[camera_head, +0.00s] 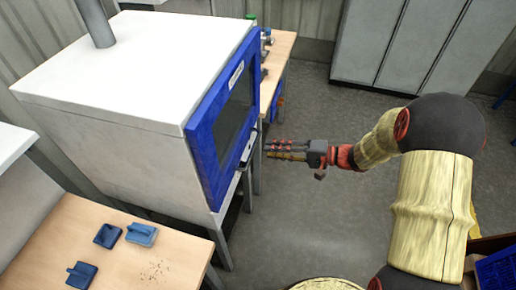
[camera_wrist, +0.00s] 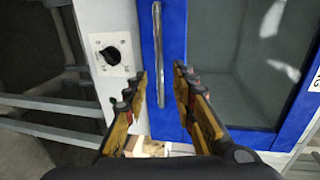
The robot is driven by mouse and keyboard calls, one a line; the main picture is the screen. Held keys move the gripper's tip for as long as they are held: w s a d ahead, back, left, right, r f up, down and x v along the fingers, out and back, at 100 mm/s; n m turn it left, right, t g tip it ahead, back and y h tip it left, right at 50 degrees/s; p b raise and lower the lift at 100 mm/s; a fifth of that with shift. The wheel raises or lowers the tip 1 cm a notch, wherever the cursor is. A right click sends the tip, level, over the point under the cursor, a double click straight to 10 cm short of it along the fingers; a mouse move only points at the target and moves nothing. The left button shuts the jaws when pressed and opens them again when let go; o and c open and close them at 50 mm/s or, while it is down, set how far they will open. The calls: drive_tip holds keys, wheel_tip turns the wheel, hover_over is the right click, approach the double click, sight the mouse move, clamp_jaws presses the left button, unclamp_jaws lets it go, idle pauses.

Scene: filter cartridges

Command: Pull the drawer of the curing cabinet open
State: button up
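The curing cabinet (camera_head: 150,70) is a large white box at the left of the head view, with a blue-framed, windowed front (camera_head: 205,150). A grey bar handle (camera_head: 248,150) shows at the front's lower edge. In the wrist view, the metal handle (camera_wrist: 158,40) runs upright along the blue frame (camera_wrist: 175,30). My gripper (camera_head: 267,149) is in front of the handle, pointing at it with a small gap. It is open and empty. In the wrist view, the fingers (camera_wrist: 160,78) appear on either side of the handle. The front looks shut.
A black dial (camera_wrist: 112,54) on a white panel is beside the handle. A wooden table (camera_head: 150,262) with several blue blocks stands at the lower left. Another wooden bench (camera_head: 280,48) is behind the cabinet. The grey floor (camera_head: 320,220) before the cabinet is clear.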

sight(253, 148)
drive_tip(key=b+x, duration=0.1)
drive_tip(key=x, duration=0.6)
drive_tip(key=shift+a+f+b, duration=0.15)
drive_tip(key=shift+a+b, duration=0.1)
drive_tip(key=shift+b, duration=0.1)
drive_tip(key=c, duration=0.3)
clamp_jaws()
idle(0.3)
